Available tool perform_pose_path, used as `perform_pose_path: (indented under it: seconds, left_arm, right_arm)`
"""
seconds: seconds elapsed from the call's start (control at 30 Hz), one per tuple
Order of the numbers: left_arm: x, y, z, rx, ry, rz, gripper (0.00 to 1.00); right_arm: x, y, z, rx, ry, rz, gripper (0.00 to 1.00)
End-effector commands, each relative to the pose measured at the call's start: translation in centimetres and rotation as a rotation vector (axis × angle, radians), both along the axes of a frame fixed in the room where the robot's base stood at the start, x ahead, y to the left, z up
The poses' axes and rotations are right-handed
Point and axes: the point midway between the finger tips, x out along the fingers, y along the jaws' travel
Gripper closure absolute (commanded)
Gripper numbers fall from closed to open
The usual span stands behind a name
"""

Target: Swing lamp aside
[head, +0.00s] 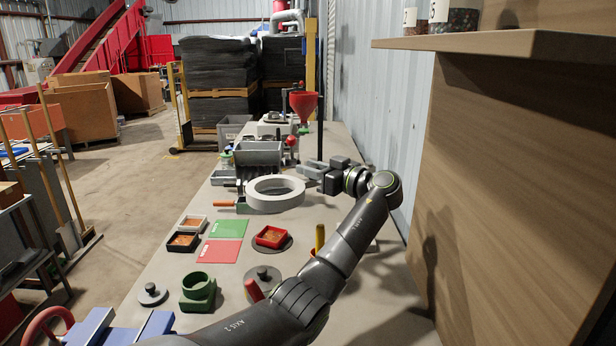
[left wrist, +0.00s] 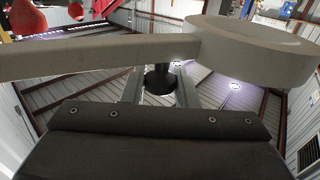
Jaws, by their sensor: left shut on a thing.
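The lamp has a thick pale ring head (head: 275,193) hanging low over the middle of the bench. In the left wrist view its ring (left wrist: 255,42) is at upper right, and a flat pale arm (left wrist: 90,56) runs from it to the left. My left gripper (head: 312,170) is beside the ring's far right edge. It is shut on a short dark handle (left wrist: 160,80) under the lamp, seen between the two fingers in the left wrist view. The handle is hidden in the head view. My right gripper is not in view.
A dark upright pole (head: 321,100) stands behind my left gripper. A grey bin (head: 258,153) and a red funnel (head: 303,104) are farther back. Green and red mats (head: 220,240), small trays and a green holder (head: 198,292) lie nearer. A wooden shelf (head: 530,45) overhangs at right.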

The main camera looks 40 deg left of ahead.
Motion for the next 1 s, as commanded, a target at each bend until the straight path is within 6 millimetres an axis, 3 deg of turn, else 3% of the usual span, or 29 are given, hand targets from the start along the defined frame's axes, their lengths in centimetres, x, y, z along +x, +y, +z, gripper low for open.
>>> perform_pose_path:
  seconds: [0.1, 0.3, 0.57, 1.0]
  left_arm:
    - [-0.4, -1.2, -0.6, -0.002, -0.002, 0.065, 1.00]
    - [-1.0, -3.0, -0.4, -0.003, -0.001, 0.172, 1.00]
    - [-1.4, -4.3, -0.2, -0.002, -0.002, 0.256, 1.00]
    - [-1.5, -4.7, 0.0, 0.000, -0.003, 0.277, 1.00]
  right_arm:
    - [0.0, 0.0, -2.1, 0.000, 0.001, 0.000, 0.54]
    - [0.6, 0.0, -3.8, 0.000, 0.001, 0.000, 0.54]
    - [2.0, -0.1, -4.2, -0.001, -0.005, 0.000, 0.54]
    - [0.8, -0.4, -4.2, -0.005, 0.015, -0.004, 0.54]
